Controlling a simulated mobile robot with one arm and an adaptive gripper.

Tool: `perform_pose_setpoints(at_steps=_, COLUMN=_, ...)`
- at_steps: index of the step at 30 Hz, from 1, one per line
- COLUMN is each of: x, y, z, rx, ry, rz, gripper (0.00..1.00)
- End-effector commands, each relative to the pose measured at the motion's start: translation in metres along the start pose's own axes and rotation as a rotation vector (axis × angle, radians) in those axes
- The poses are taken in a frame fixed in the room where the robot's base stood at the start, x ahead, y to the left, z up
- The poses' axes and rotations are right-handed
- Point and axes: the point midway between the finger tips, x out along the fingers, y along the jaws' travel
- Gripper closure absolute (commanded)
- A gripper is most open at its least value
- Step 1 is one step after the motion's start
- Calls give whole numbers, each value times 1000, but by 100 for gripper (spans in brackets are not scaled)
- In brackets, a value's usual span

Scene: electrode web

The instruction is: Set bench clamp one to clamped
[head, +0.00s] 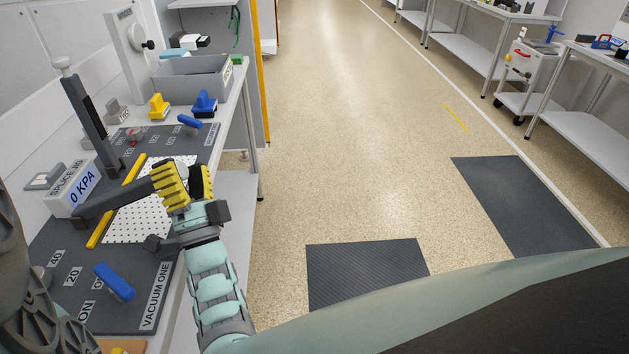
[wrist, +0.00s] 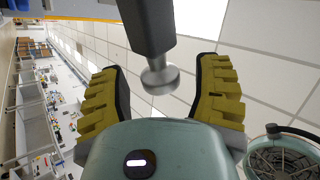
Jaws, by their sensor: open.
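Two dark clamp levers stand at the splice bench, and I cannot read which is bench clamp one. The far lever (head: 88,115) is upright with a pale round knob on top. The near lever (head: 112,200) lies low over the white perforated plate (head: 140,222), its end running toward my gripper (head: 188,183). My gripper is open, its yellow padded fingers apart. In the wrist view, a dark bar (wrist: 147,25) with a grey round end (wrist: 160,79) lies between the open fingers (wrist: 160,88); whether they touch it cannot be told.
A display reading 0 KPA (head: 78,190) stands at the left. A blue knob (head: 114,281) sits on the near panel marked VACUUM ONE. A second blue knob (head: 189,122) is on the far panel. A grey bin (head: 200,80) stands behind.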

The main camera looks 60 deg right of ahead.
Motion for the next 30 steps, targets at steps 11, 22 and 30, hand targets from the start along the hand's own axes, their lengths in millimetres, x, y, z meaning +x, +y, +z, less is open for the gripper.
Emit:
perform_pose_setpoints(at_steps=11, x=19, y=-19, z=-12, rx=-2, ry=3, rz=-2, gripper=36)
perform_pose_setpoints(at_steps=22, x=48, y=-48, z=-30, rx=-5, ry=6, rz=0, gripper=36)
perform_pose_setpoints(at_steps=30, x=63, y=-62, z=-39, rx=-3, ry=8, rz=1, gripper=36)
